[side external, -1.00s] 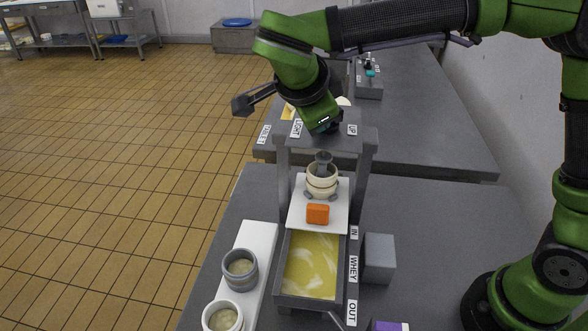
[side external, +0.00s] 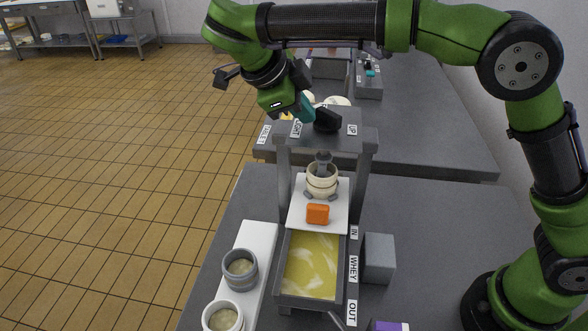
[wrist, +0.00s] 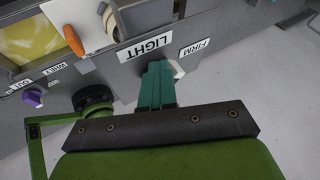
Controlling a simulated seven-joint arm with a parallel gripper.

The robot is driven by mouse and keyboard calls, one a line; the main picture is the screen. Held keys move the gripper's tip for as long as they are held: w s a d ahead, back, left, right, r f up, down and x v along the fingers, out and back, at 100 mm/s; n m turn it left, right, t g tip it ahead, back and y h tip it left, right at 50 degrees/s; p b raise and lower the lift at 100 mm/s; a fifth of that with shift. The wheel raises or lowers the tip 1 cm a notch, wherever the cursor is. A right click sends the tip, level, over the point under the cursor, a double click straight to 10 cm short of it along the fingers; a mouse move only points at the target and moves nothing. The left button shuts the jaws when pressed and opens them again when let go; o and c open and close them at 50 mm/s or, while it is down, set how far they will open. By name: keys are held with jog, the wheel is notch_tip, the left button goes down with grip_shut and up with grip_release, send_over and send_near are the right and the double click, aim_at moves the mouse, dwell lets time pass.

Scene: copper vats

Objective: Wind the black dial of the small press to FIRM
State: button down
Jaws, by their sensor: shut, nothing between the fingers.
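The black dial (side external: 327,119) sits on the top beam of the small grey press (side external: 368,150), between the LIGHT label (side external: 297,128) and the UP label. Its bar-like grip leans to the right in the side view. I cannot read its exact setting. The dial also shows in the wrist view (wrist: 92,97), left of my fingers. The FIRM label (wrist: 195,47) is beyond the LIGHT label there. My gripper (side external: 306,110) has its teal fingers shut and empty, just left of the dial and apparently clear of it. In the wrist view the fingers (wrist: 155,80) point toward the gap below LIGHT and FIRM.
Below the beam, a cream ringed mould (side external: 322,180) and an orange block (side external: 318,214) sit on a white board. A whey tray (side external: 279,286) is in front. Two round pots (side external: 240,268) stand on a white strip at left. A grey block (side external: 379,258) stands at right.

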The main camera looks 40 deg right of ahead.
jog(key=shift+w+d, duration=0.6)
jog(key=shift+w, duration=0.2)
jog(key=shift+w+d, duration=0.35)
jog(key=shift+d, duration=0.2)
jog(key=shift+w+d+m+g, duration=0.1)
jog(key=shift+d+m+g, duration=0.15)
jog(key=shift+m+g, duration=0.35)
jog(key=shift+d+m, duration=0.2)
jog(key=shift+m, duration=0.1)
